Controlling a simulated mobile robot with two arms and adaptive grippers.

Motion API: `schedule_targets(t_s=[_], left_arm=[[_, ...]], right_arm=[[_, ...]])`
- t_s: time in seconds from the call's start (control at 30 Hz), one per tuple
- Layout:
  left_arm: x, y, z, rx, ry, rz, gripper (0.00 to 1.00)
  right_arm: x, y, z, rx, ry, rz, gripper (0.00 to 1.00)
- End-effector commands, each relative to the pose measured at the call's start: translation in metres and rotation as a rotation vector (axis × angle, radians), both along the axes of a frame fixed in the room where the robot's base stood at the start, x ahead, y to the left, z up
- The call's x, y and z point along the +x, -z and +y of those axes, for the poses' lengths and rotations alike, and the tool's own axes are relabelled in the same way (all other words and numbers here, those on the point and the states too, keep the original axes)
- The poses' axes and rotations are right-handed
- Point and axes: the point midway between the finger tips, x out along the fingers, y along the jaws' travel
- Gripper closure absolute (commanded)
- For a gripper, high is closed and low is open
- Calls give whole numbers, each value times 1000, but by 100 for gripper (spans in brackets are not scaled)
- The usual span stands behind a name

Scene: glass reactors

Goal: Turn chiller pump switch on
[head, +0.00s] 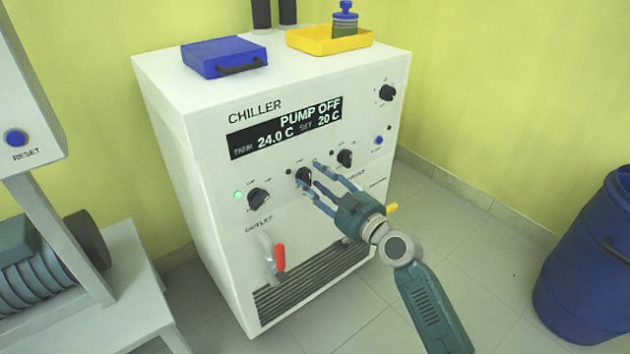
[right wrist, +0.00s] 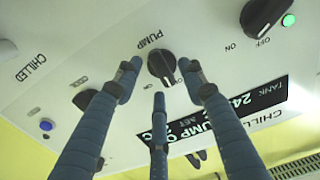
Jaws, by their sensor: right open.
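The white chiller (head: 215,140) stands in the middle of the head view. Its display (head: 285,128) reads PUMP OFF, with tank 24.0 C and set 20 C. The black pump switch knob (head: 303,175) is the middle one in the lower knob row. In the right wrist view the pump knob (right wrist: 161,66), labelled PUMP, shows between my fingertips. My right gripper (head: 312,175) is open, its three fingers spread around the knob; in the right wrist view the gripper (right wrist: 158,84) is empty. I cannot tell whether any finger touches the knob. My left gripper is not in view.
Another black knob (head: 258,198) with a green light sits left of the pump knob, and one more (head: 345,158) sits right. A red-handled valve (head: 279,258) is below. A blue case (head: 222,57) and a yellow tray (head: 310,42) lie on top. A blue barrel (head: 590,265) stands right.

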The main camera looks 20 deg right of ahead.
Motion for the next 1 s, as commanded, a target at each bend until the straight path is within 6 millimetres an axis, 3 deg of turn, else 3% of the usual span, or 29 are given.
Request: schedule_targets(t_s=[0.33, 0.53, 0.57, 1.0], left_arm=[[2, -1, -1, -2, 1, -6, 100], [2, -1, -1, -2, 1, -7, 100], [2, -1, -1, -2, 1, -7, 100], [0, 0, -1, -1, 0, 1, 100]], right_arm=[[5, 0, 2, 0, -1, 1, 59], [5, 0, 2, 0, -1, 1, 97], [5, 0, 2, 0, -1, 1, 100], [5, 1, 2, 67, -1, 25, 100]])
